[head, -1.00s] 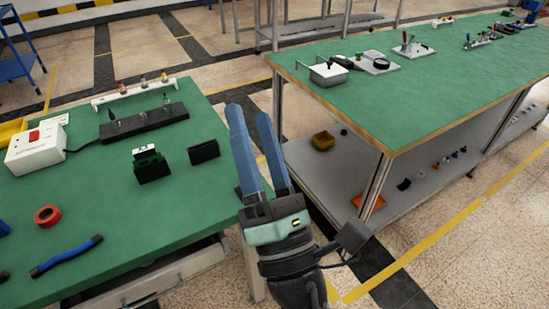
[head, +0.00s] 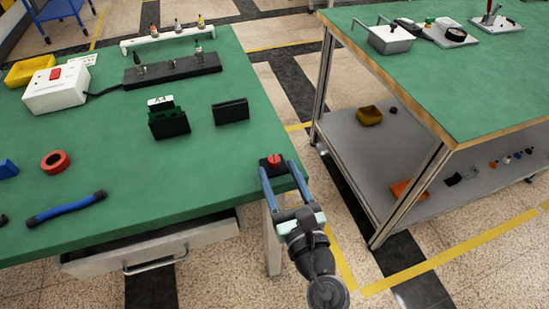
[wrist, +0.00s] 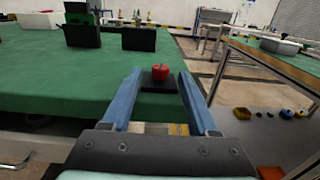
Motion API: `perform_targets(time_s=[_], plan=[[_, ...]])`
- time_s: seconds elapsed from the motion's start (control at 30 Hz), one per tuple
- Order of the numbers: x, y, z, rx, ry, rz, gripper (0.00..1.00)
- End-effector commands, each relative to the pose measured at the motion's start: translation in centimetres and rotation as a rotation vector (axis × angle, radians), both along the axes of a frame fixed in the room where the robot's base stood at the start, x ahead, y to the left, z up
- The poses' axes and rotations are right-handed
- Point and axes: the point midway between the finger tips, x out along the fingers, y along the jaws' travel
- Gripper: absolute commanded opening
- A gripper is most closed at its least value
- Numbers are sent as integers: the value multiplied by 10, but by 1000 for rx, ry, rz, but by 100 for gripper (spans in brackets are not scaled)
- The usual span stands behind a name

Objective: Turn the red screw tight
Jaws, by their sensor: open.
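The red screw (head: 274,160) is a round red knob with a slot mark, on a small black block (head: 264,168) at the right front corner of the green table. It also shows in the wrist view (wrist: 160,72), centred ahead between my fingers. My gripper (head: 281,172) is open, its two blue fingers spread at the table's corner. In the head view the fingertips lie close to the black block, one on either side of the knob. I cannot tell whether they touch it. Nothing is held between the fingers.
The green table (head: 110,190) also holds a black box with a green board (head: 168,121), a black plate (head: 231,111), red tape (head: 55,161) and a blue-handled tool (head: 66,207). A second green bench (head: 505,75) stands to the right. The table around the knob is clear.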

Motion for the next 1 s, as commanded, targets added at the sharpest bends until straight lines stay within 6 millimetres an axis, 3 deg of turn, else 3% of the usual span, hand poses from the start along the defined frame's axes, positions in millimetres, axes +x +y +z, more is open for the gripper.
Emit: perform_targets(time_s=[0.23, 0.63, 0.9, 1.0], plan=[[31, 9, 0, 0, 0, 0, 60], [38, 11, 0, 1, 0, -1, 60], [38, 11, 0, 1, 0, -1, 13], [37, 11, 0, 1, 0, -1, 0]])
